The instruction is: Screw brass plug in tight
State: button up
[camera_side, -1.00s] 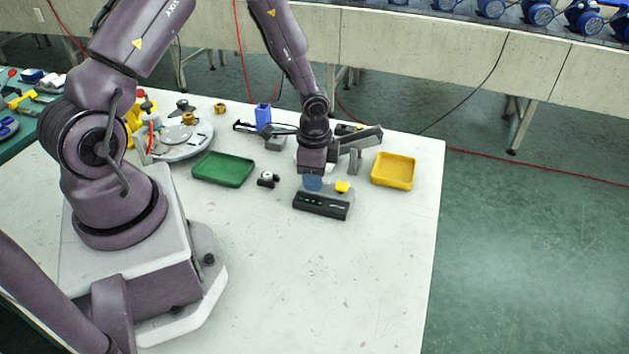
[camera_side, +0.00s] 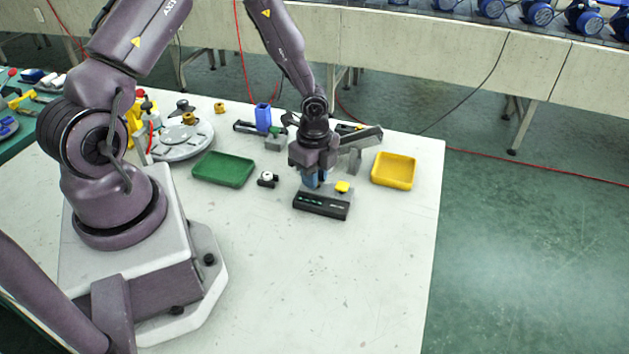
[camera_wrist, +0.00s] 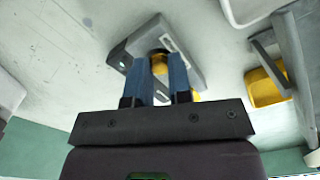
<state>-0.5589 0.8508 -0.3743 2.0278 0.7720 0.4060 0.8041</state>
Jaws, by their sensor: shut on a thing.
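My gripper (camera_wrist: 160,62) points down with its two blue fingers shut on the brass plug (camera_wrist: 160,66), which shows as a yellow piece between the fingertips. In the side view my gripper (camera_side: 313,181) is over the left part of a grey block-like device with a dark front panel (camera_side: 321,205). The device also shows below the fingertips in the wrist view (camera_wrist: 182,48). The plug's lower end and any hole under it are hidden, so I cannot tell how deep it sits.
A small yellow piece (camera_side: 343,187) sits on the device, right of my fingers. A yellow tray (camera_side: 394,185) stands to the right and a green tray (camera_side: 223,182) to the left. A small dark-and-white part (camera_side: 267,179) lies between. The front table is clear.

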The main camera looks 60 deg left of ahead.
jog(key=m, duration=0.7)
dwell(0.3)
jog(key=m, duration=0.7)
jog(key=shift+d, duration=0.1)
jog(key=m, duration=0.7)
jog(key=shift+f, duration=0.1)
